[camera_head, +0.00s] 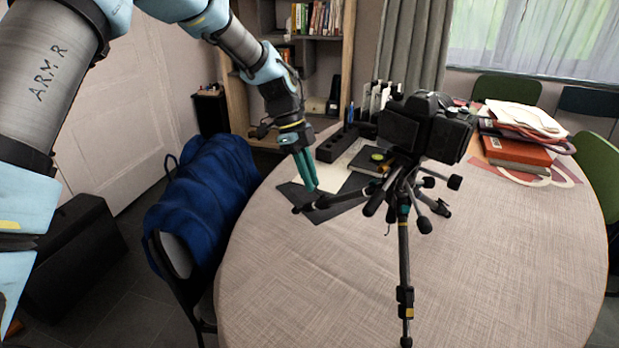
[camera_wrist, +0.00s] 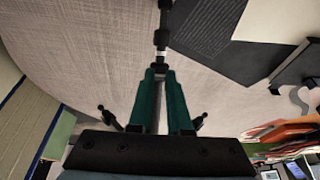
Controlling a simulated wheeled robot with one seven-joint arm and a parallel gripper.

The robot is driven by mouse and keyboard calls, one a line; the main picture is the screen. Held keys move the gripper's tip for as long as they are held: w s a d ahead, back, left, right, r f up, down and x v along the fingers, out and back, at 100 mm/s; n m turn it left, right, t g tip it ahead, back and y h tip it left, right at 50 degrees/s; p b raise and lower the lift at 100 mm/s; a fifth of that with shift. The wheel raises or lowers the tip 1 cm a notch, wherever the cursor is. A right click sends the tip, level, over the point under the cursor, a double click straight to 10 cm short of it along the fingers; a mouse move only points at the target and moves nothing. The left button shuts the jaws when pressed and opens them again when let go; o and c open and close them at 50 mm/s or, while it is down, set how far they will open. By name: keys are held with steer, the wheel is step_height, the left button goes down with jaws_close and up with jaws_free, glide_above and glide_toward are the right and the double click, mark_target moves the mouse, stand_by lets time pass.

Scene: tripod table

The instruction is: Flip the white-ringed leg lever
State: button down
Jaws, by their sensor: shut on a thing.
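The camera tripod (camera_head: 404,240) stands on the round table, its black legs spread. One leg (camera_head: 345,197) reaches left to my gripper (camera_head: 313,188). In the wrist view this leg (camera_wrist: 163,18) runs up from between my teal fingertips (camera_wrist: 160,72). A pale ring (camera_wrist: 161,54) shows on it just beyond the tips. My gripper is shut on a small dark part at this leg's clamp, apparently the white-ringed leg lever. The fingers hide most of the lever, so I cannot tell which way it is set.
A black camera (camera_head: 428,125) sits on the tripod. Dark flat items (camera_head: 340,200) lie under the leg, and a black organiser (camera_head: 336,143) stands behind. Books and papers (camera_head: 515,140) are at the back right. A chair with a blue jacket (camera_head: 205,195) stands left. The front tabletop (camera_head: 300,285) is clear.

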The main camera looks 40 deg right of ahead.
steer(key=shift+s+d+r+p, duration=0.2)
steer(key=shift+s+r+p, duration=0.1)
steer(key=shift+s+r, duration=0.25)
stand_by(1.2)
steer(key=c, duration=1)
jaws_free()
steer(key=w+r+p, duration=0.1)
steer(key=r, duration=0.1)
steer(key=w+a+r+p, duration=0.1)
steer(key=w+r+p, duration=0.1)
steer(key=shift+w+r+p, duration=0.2)
steer(key=shift+r+p, duration=0.1)
steer(key=shift+r, duration=0.1)
